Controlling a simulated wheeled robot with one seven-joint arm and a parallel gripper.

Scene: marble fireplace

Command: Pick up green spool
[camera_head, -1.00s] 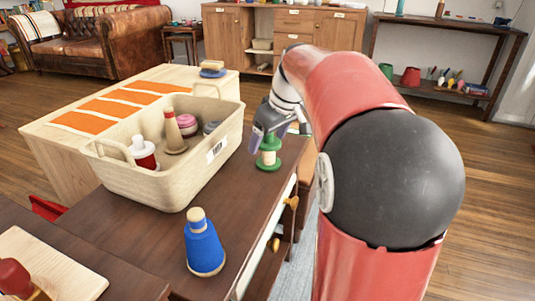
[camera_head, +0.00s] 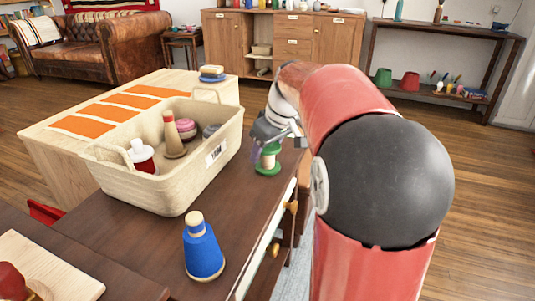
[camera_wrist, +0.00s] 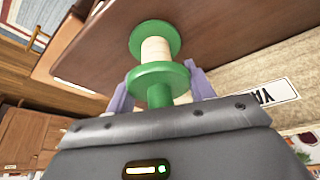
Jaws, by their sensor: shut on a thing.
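The green spool (camera_head: 268,160) stands upright at the right edge of the dark brown tabletop, just right of the cream basket. It has green flanges and a pale wound middle. In the wrist view the green spool (camera_wrist: 156,48) lies between the purple fingers, with its near end toward the palm. My gripper (camera_head: 264,147) reaches down over the spool's top and is shut on it; in the wrist view my gripper (camera_wrist: 160,84) has one finger on each side. I cannot tell whether the spool's base touches the tabletop.
The cream basket (camera_head: 187,189) holds several spools and stands close to the left. A blue spool (camera_head: 203,250) stands at the front of the dark tabletop (camera_head: 150,232). Drawer knobs (camera_head: 291,207) jut out at the right.

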